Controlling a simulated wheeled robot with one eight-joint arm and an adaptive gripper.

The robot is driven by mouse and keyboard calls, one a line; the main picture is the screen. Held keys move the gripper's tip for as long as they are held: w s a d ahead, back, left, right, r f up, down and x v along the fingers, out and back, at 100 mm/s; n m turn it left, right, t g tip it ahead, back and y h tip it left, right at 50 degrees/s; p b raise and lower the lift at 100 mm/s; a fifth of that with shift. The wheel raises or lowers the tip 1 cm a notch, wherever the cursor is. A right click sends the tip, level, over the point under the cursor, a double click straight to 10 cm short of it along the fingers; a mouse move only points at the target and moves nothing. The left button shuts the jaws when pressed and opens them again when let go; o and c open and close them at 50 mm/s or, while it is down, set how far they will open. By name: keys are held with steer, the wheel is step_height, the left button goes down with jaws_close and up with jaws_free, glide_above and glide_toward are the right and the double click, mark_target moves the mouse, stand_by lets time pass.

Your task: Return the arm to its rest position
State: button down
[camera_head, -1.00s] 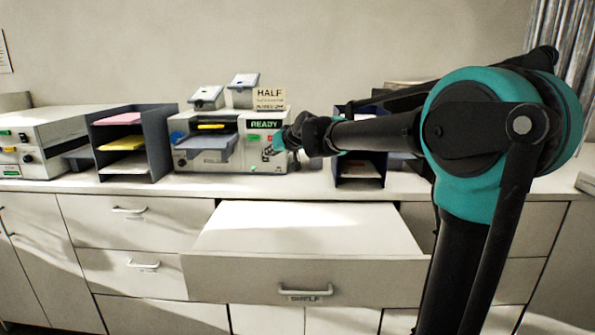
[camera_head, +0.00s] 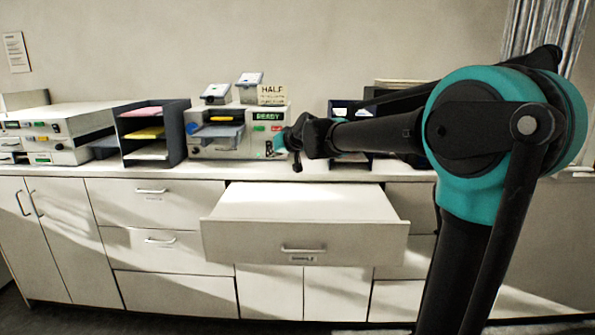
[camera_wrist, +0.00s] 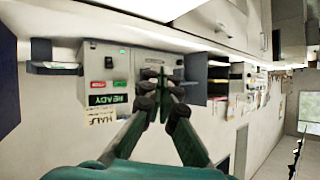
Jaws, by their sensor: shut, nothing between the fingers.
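My arm (camera_head: 385,132) reaches leftward across the head view, bent at a teal joint, with my gripper (camera_head: 283,143) at its far end. The gripper appears in front of the right side of the grey machine with the READY display (camera_head: 225,143); the gap between them is hard to judge. The wrist view shows the two fingers of my gripper (camera_wrist: 163,78) shut with nothing held. That view is turned over, with the machine (camera_wrist: 105,72) and its upside-down lettering behind the fingers.
A paper sorter (camera_head: 178,130) and another machine (camera_head: 60,130) stand to the left on the counter (camera_head: 215,172). A second sorter (camera_head: 340,108) is partly hidden behind my arm. Floor shows at the lower left.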

steer(key=s+d+f+m+g+h, duration=0.2)
steer(key=s+d+f+g+h, duration=0.1)
steer(key=s+d+f, duration=1.1)
steer(key=s+d+f+m+g+h, duration=0.2)
steer(key=s+d+f+h, duration=0.2)
steer(key=s+d+f, duration=1)
steer(key=s+f, duration=0.5)
steer(key=s, duration=0.2)
steer(key=shift+s+f+g, duration=0.15)
steer(key=shift+f+g, duration=0.1)
steer(key=shift+g, duration=0.15)
